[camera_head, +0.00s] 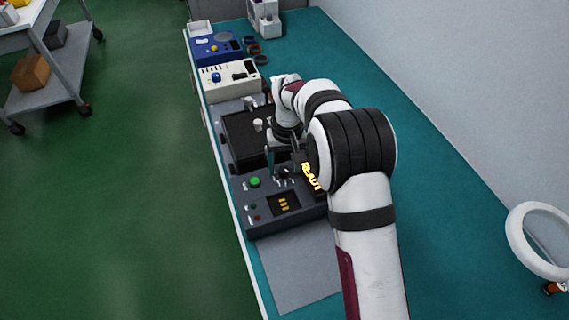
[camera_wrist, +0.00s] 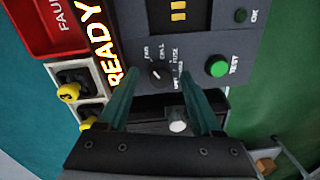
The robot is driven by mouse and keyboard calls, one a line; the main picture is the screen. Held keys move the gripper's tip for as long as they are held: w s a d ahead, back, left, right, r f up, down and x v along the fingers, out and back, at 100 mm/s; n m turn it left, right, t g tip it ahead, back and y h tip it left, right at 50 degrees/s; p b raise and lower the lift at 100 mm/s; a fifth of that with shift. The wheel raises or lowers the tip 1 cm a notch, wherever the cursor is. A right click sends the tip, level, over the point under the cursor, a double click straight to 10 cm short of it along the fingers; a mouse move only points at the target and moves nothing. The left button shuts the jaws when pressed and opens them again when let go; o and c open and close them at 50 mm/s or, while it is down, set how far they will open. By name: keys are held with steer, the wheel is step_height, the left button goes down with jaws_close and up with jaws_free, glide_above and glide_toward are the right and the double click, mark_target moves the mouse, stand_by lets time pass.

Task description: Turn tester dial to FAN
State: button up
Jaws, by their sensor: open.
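The tester dial (camera_wrist: 157,72) is a small dark knob with a pale mark on the grey tester panel (camera_wrist: 200,48). Labels including FAN, CELL and FUSE sit around it in the wrist view. I cannot tell which label its mark points to. My gripper (camera_wrist: 158,78) is open, its two teal fingers on either side of the dial in the picture. Whether they touch it, I cannot tell. In the head view the tester (camera_head: 262,223) stands on the bench, and my arm and gripper (camera_head: 282,160) partly hide the dial area.
A green TEST button (camera_wrist: 217,66) is right of the dial. A lit READY sign (camera_wrist: 98,45) and a red FAULT panel (camera_wrist: 58,28) are left. A dark rack (camera_head: 240,135) and a white-topped unit (camera_head: 230,80) stand farther along the teal bench (camera_head: 440,220).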

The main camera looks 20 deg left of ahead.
mark_target(287, 168)
step_height(287, 168, up, 16)
steer(key=shift+w+d, duration=0.2)
steer(key=shift+d, duration=0.1)
steer(key=shift+f, duration=0.1)
steer(key=s+d+r+m, duration=0.2)
steer(key=s+d+m, duration=0.15)
steer(key=d, duration=0.45)
steer(key=s+d+r+m, duration=0.25)
steer(key=s+d, duration=0.25)
steer(key=d, duration=0.4)
steer(key=s+d+f+m, duration=0.3)
steer(key=s+d, duration=0.1)
steer(key=s, duration=0.5)
steer(key=s+d+f+m+y, duration=0.1)
steer(key=s+d+f+m, duration=0.2)
steer(key=s, duration=0.6)
steer(key=shift+d+m, duration=0.3)
steer(key=shift+d, duration=0.65)
